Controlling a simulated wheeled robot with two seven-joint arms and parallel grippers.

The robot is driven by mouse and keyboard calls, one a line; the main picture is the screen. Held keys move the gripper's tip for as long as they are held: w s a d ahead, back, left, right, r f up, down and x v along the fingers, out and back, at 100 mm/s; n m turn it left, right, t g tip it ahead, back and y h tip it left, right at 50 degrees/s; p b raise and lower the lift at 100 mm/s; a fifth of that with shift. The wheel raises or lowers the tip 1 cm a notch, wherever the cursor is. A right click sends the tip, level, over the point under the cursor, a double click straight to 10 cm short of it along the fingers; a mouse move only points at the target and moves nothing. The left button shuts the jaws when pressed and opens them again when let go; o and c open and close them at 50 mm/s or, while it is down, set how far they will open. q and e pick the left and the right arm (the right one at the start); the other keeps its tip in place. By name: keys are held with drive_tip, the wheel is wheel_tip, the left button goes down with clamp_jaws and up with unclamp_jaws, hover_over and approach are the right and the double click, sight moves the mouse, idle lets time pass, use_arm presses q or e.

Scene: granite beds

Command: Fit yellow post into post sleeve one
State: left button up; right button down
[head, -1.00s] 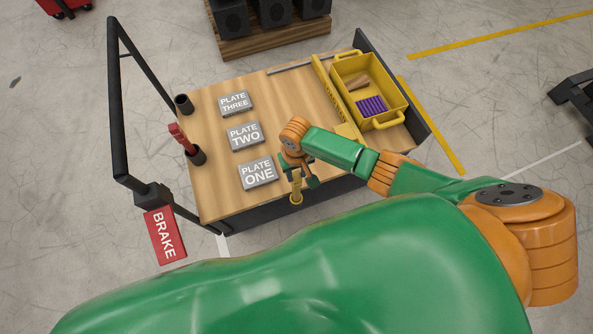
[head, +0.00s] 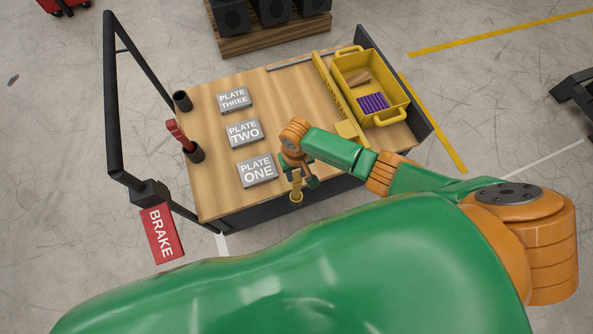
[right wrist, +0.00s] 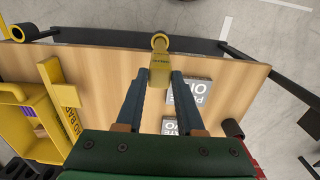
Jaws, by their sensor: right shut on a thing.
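The yellow post (head: 297,186) is in my right gripper (head: 297,177), at the near edge of the wooden cart top, right of PLATE ONE. In the right wrist view the post (right wrist: 161,62) stands between the two fingertips (right wrist: 160,76), which are shut on it. A round yellow ring (right wrist: 159,41) shows at the post's far end, by the cart's dark edge; I cannot tell whether it is a sleeve rim or part of the post, or how deep the post sits. Another yellow ring (right wrist: 17,33) is at the cart's corner. My left gripper is not in view.
PLATE ONE (head: 257,170), PLATE TWO (head: 244,132) and PLATE THREE (head: 233,99) lie on the cart top (head: 285,95). Black tubes line the left edge, one empty (head: 182,101) and one (head: 195,153) with a red handle. A yellow crate (head: 347,77) stands right.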

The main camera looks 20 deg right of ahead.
drive_tip(key=shift+f+b, duration=0.8)
drive_tip(key=shift+f, duration=0.25)
drive_tip(key=shift+c, duration=2.2)
unclamp_jaws()
drive_tip(key=shift+r, duration=0.1)
